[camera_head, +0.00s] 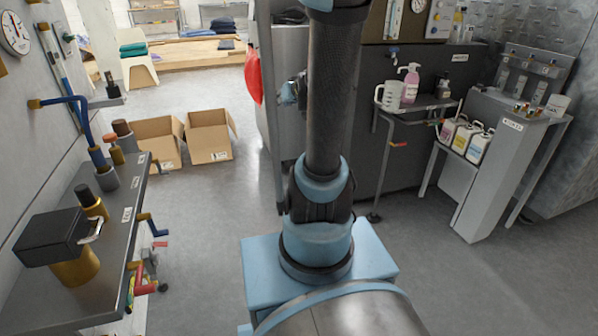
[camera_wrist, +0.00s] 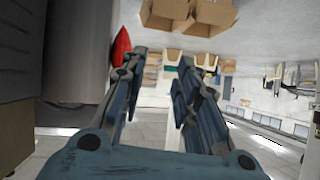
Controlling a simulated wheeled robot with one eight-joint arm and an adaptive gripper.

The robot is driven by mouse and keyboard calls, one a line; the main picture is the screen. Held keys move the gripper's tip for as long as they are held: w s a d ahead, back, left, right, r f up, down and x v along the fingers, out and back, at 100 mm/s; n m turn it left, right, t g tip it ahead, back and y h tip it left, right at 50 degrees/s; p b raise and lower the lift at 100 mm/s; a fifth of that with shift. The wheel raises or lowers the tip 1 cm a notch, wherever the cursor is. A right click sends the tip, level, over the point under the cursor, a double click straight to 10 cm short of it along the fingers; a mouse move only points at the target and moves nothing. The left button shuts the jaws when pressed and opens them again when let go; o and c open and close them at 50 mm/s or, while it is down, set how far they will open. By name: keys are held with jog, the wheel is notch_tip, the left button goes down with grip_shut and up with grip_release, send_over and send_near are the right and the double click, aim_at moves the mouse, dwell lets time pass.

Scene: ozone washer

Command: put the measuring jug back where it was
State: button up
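A pale, translucent jug (camera_head: 389,97) with a handle on its left side stands upright on the small side shelf (camera_head: 420,112) at the right of the head view. It looks like the measuring jug; any markings are too small to read. A pink pump bottle (camera_head: 409,84) stands right beside it. My gripper shows in the wrist view (camera_wrist: 162,58) with its two fingers apart and nothing between them. It is away from the jug, which does not show in the wrist view. In the head view my arm hides most of the gripper.
A second pale container (camera_head: 557,105) stands on the right-hand grey unit. Several labelled jugs (camera_head: 462,135) sit on a low shelf. A bench (camera_head: 110,235) with fittings runs along the left. Two open cardboard boxes (camera_head: 208,137) are on the floor; the middle floor is clear.

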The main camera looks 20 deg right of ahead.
jog(key=s+a+f+g, duration=0.3)
jog(key=s, duration=0.4)
jog(key=s+a+f+g, duration=0.2)
jog(key=s+f, duration=0.1)
jog(key=s, duration=0.4)
jog(key=s+d+f+g+h, duration=0.1)
jog(key=s+d+f+g, duration=0.1)
jog(key=s, duration=0.6)
jog(key=s+d+f+m+g+h, duration=0.1)
jog(key=s+f+g+h, duration=0.1)
jog(key=s, duration=0.5)
jog(key=shift+s+d+f, duration=0.35)
jog(key=shift+d+f, duration=0.05)
jog(key=shift+f, duration=0.15)
jog(key=shift+s+d, duration=0.1)
jog(key=shift+s, duration=0.05)
jog(key=shift+c, duration=0.5)
grip_shut()
